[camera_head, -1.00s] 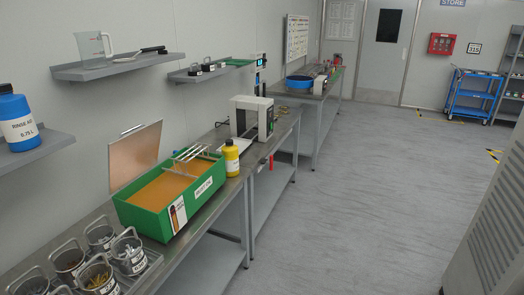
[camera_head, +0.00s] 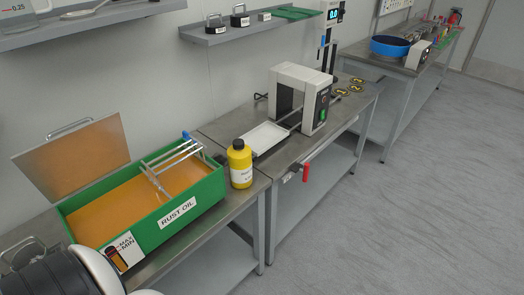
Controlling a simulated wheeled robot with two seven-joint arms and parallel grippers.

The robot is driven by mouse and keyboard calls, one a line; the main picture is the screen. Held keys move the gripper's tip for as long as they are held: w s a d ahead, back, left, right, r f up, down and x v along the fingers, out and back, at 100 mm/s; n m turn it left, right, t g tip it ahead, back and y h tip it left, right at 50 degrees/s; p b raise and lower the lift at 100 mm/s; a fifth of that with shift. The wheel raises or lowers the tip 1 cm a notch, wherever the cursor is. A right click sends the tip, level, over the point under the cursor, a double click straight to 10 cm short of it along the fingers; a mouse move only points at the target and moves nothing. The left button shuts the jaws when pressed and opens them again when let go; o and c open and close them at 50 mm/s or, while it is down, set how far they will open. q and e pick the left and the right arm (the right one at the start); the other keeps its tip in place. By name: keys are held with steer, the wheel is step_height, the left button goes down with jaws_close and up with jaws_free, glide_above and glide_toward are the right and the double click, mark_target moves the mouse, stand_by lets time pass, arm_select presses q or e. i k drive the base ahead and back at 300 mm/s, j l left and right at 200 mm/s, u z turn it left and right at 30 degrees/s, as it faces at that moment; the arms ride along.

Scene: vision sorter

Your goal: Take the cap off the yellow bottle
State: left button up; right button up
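The yellow bottle (camera_head: 240,168) stands upright on the metal bench, just right of the green rust oil tank. Its dark cap (camera_head: 238,144) is on its top. The bottle carries a pale label facing me. A white and black part of my own body shows at the bottom left corner, over the bench. Neither of my grippers can be made out in the view.
The green rust oil tank (camera_head: 176,217) with a wire rack stands left of the bottle, its lid (camera_head: 75,160) raised behind. A white tray (camera_head: 262,137) and a grey machine (camera_head: 312,99) stand beyond the bottle. A red handle (camera_head: 306,172) hangs at the bench front. The floor at right is clear.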

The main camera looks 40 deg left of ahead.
mark_target(240, 162)
steer(key=i+u, duration=0.35)
steer(key=i+l+u, duration=0.2)
steer(key=i+u, duration=0.15)
steer(key=i+l+u, duration=0.35)
steer(key=k+j, duration=0.05)
steer(key=j, duration=0.05)
